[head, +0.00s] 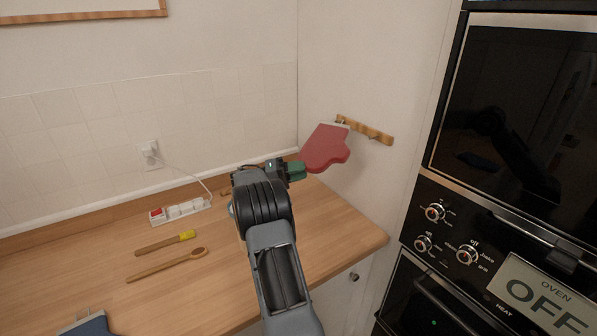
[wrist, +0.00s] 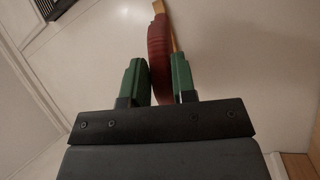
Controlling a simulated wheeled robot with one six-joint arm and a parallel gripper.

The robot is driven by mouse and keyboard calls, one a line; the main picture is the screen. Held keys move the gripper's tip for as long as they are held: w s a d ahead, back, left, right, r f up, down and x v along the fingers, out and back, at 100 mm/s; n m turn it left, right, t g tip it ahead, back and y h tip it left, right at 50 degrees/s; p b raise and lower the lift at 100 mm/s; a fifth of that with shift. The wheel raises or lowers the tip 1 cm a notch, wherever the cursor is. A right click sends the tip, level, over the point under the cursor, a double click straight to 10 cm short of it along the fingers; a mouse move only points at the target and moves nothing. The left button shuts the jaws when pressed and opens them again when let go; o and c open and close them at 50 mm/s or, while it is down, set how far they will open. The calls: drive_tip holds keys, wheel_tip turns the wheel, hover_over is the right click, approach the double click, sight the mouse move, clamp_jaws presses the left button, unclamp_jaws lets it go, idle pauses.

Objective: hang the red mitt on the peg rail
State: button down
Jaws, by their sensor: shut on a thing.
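The red mitt (head: 325,148) is in the head view, at the end of my arm, in front of the side wall. Its pale cuff edge points up towards the left end of the wooden peg rail (head: 366,130); I cannot tell whether it is hooked on a peg. My gripper (head: 296,170) is shut on the mitt's left edge. In the wrist view the mitt (wrist: 159,60) stands edge-on between the green fingers of my gripper (wrist: 160,82), and part of the rail (wrist: 160,8) shows behind it.
The wooden counter (head: 200,285) lies below, with a wooden spoon (head: 168,264), a yellow-tipped utensil (head: 166,243) and a white power strip (head: 180,210). A blue item (head: 88,326) is at the front left. The wall oven (head: 515,110) stands right of the rail.

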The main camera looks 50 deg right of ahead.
drive_tip(key=c, duration=0.8)
unclamp_jaws()
drive_tip(key=shift+c, duration=0.2)
